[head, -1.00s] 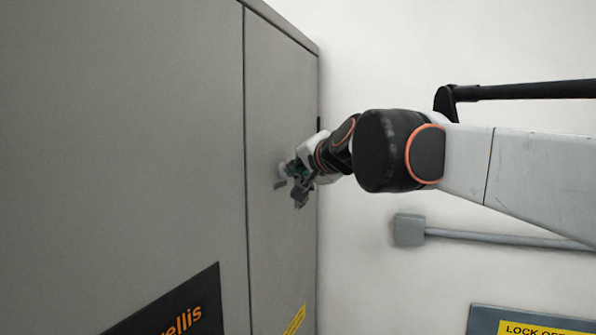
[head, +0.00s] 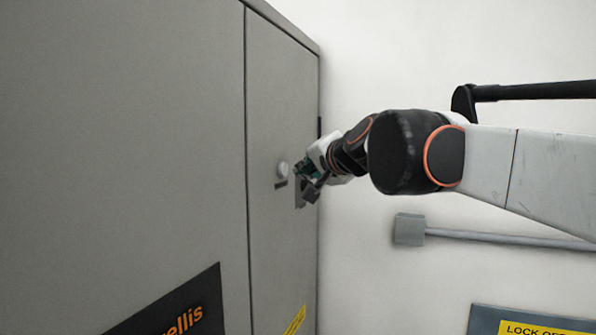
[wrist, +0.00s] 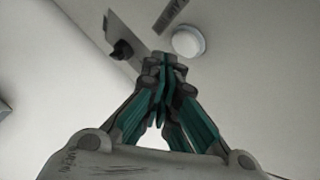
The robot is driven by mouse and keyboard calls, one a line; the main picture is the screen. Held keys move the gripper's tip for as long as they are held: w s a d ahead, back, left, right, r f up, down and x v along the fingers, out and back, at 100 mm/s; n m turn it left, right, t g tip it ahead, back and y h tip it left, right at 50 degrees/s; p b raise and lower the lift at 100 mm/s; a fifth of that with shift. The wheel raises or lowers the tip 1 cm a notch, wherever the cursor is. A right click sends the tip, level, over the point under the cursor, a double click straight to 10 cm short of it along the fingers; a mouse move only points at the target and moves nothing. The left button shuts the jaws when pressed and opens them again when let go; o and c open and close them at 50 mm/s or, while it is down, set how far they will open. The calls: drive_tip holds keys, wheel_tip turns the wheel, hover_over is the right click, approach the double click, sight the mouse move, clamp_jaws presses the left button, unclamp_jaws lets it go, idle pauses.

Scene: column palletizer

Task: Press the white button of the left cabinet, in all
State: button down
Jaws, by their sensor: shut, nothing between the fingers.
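The white button (head: 282,169) is a round cap on the narrow right door of the grey cabinet (head: 281,80). It also shows in the wrist view (wrist: 188,41), just beyond and a little right of the fingertips. My gripper (head: 299,169) is to the right of the button in the head view, with a visible gap between them. In the wrist view my gripper (wrist: 164,60) has its teal-lined fingers together and empty. I cannot tell from the picture whether the button is pushed in.
A plate with a dark knob (wrist: 122,49) sits beside the button, along with a small label (wrist: 170,14). A grey wall box with a conduit (head: 409,229) is on the white wall at right. A yellow-labelled panel (head: 540,327) is at lower right.

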drive_tip(key=d, duration=0.1)
drive_tip(key=s+d, duration=0.1)
drive_tip(key=d, duration=0.2)
drive_tip(key=shift+s+d, duration=0.2)
drive_tip(key=shift+s, duration=0.1)
idle(0.5)
drive_tip(key=s+d+f+n+g+h+b, duration=0.2)
drive_tip(key=s+d+f+b, duration=0.3)
drive_tip(key=f, duration=1.9)
drive_tip(key=s+d+f+n+g+h+b, duration=0.2)
drive_tip(key=s+d+f+b, duration=0.4)
drive_tip(key=s+f+b, duration=0.9)
drive_tip(key=s+d+f+n+g+h+b, duration=0.2)
drive_tip(key=s+d+f+b, duration=0.4)
drive_tip(key=f, duration=2.8)
drive_tip(key=s+b, duration=0.4)
drive_tip(key=b, duration=0.5)
drive_tip(key=shift+s+d+g+h, duration=0.2)
drive_tip(key=shift+d+g+h, duration=0.05)
drive_tip(key=shift+g+h, duration=0.15)
drive_tip(key=shift+f, duration=0.1)
